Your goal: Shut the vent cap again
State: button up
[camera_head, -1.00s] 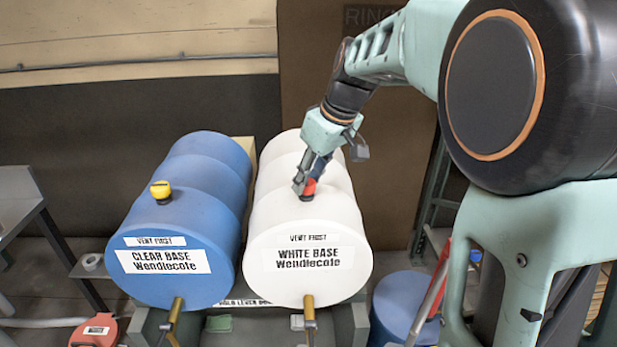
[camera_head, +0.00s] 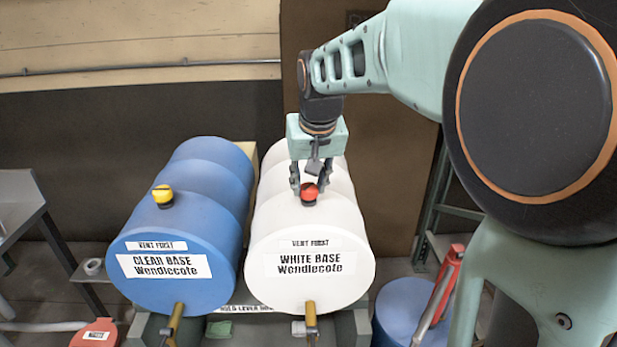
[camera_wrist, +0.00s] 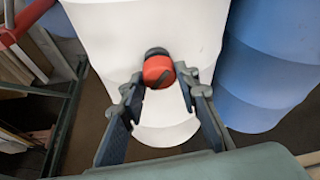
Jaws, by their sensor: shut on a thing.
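The white drum (camera_head: 309,232), labelled WHITE BASE, lies on its side with its round front facing me. A red vent cap (camera_head: 310,192) with a dark base sits on top of it. It also shows in the wrist view (camera_wrist: 158,71), with a dark mark on its face. My gripper (camera_head: 310,186) is above the drum with one finger on each side of the cap, shut on it. The wrist view shows the fingertips (camera_wrist: 160,78) at the cap's two sides. I cannot tell whether the cap is fully seated.
A blue drum (camera_head: 175,230) labelled CLEAR BASE lies to the left, with a yellow cap (camera_head: 162,195) on top. Brass taps stick out below both drum fronts. A blue barrel (camera_head: 403,310) stands at the lower right, near a red-handled tool (camera_head: 447,280).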

jog(key=m, duration=0.2)
jog(key=m+h, duration=0.2)
jog(key=m, duration=0.1)
jog(key=shift+a+m+b, duration=0.25)
jog(key=shift+m+b, duration=0.05)
jog(key=shift+b, duration=0.05)
jog(key=m+h, duration=0.1)
jog(key=m, duration=0.1)
jog(key=m+g+h, duration=0.1)
jog(key=m, duration=0.2)
jog(key=shift+w, duration=0.1)
jog(key=shift+m, duration=0.3)
jog(key=o, duration=1.2)
jog(key=shift+c, duration=0.2)
jog(key=shift+r, duration=0.1)
jog(key=v, duration=1.2)
jog(key=shift+w, duration=0.2)
